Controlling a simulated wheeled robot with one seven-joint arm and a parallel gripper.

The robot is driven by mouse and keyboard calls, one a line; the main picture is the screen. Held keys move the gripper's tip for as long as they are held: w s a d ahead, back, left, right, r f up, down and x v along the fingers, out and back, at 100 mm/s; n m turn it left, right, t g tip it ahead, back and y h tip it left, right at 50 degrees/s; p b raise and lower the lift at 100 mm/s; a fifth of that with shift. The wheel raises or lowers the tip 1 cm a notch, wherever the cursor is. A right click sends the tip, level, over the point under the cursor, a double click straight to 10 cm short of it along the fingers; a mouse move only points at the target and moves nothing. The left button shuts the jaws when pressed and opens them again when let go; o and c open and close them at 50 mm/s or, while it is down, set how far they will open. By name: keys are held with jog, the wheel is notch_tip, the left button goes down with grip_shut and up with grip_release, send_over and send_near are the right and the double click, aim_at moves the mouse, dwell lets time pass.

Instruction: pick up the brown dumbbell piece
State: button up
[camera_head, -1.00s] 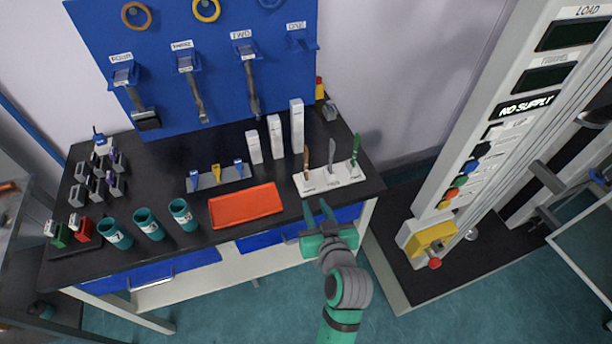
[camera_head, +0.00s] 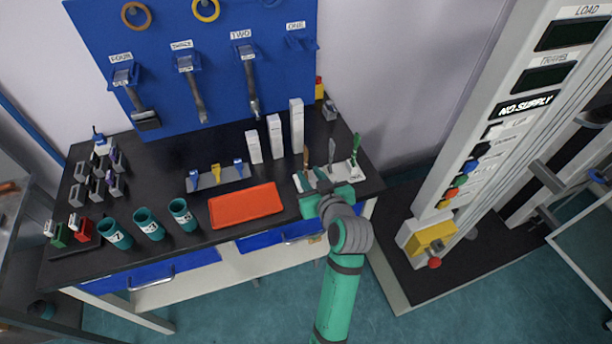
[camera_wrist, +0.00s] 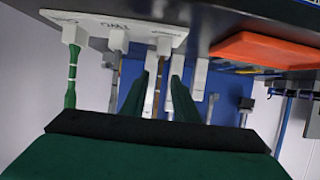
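The brown dumbbell piece (camera_head: 306,156) stands upright in a white holder (camera_head: 368,176) at the right end of the black bench. A grey piece (camera_head: 331,151) and a green piece (camera_head: 355,147) stand beside it in the same holder. My gripper (camera_head: 318,177) is in front of the holder, over the bench's front edge, and hides part of it. In the wrist view my gripper (camera_wrist: 160,74) is open, and the brown piece (camera_wrist: 157,92) appears between its two fingers with a gap on each side. I cannot tell how deep it lies between them.
A red tray (camera_head: 246,206) lies left of the holder. White upright blocks (camera_head: 275,137) stand behind it. Teal cups (camera_head: 149,224) stand further left.

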aim_at(306, 169)
jog(key=x, duration=0.4)
jog(key=shift+d+r, duration=0.1)
jog(key=shift+w+a, duration=0.2)
jog(key=shift+a, duration=0.05)
jog(key=shift+d, duration=0.1)
jog(key=shift+d, duration=0.1)
grip_shut()
